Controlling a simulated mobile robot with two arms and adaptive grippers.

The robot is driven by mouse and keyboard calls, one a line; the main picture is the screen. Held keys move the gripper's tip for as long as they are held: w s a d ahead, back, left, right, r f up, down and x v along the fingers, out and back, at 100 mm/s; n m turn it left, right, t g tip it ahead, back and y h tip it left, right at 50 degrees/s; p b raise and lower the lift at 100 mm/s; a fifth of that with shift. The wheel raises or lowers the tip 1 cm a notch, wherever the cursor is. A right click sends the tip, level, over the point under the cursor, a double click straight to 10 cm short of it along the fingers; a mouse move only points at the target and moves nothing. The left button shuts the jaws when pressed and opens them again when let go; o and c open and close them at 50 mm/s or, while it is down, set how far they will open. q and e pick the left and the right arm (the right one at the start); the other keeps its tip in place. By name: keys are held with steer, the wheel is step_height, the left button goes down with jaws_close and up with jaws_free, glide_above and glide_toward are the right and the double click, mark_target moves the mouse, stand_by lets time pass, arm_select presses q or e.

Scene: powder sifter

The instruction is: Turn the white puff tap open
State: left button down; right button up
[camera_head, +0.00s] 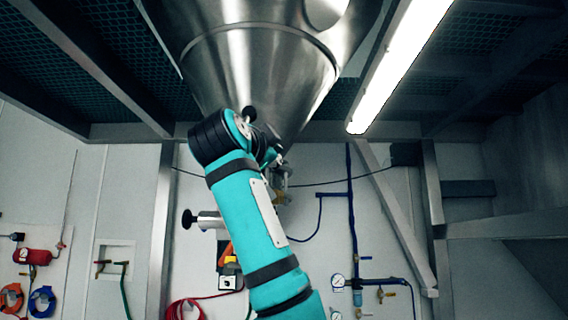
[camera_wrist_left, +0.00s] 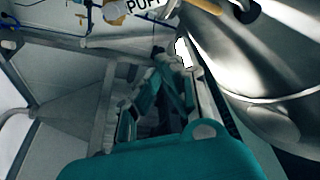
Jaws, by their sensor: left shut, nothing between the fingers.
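A white label reading "PUFF" (camera_wrist_left: 144,5) is cut off by the top edge of the left wrist view. Pale and yellowish fittings sit beside it, and I cannot tell which part is the tap's handle. My left gripper (camera_wrist_left: 172,66) is shut and empty in that view, below and right of the label and apart from it. In the head view my left gripper (camera_head: 276,158) is mostly hidden behind my teal arm, just under the steel cone's lower end. A small brass fitting (camera_head: 281,198) shows below it. My right gripper is not in view.
The large steel cone (camera_head: 255,65) hangs above my left arm and fills the right of the wrist view (camera_wrist_left: 270,75). A blue pipe (camera_head: 350,190) runs down the wall on the right. A diagonal steel brace (camera_head: 396,220) stands beside it.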

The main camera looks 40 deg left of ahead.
arm_select(q)
steer(key=r+p+x, duration=0.1)
steer(key=p+x, duration=0.5)
steer(key=x, duration=0.3)
steer(key=s+a+f, duration=0.1)
steer(key=s+a+f+p, duration=0.1)
steer(key=f, duration=0.1)
steer(key=shift+s+a+f, duration=0.1)
steer(key=shift+s+a, duration=0.15)
steer(key=shift+w, duration=0.1)
steer(key=shift+f, duration=0.1)
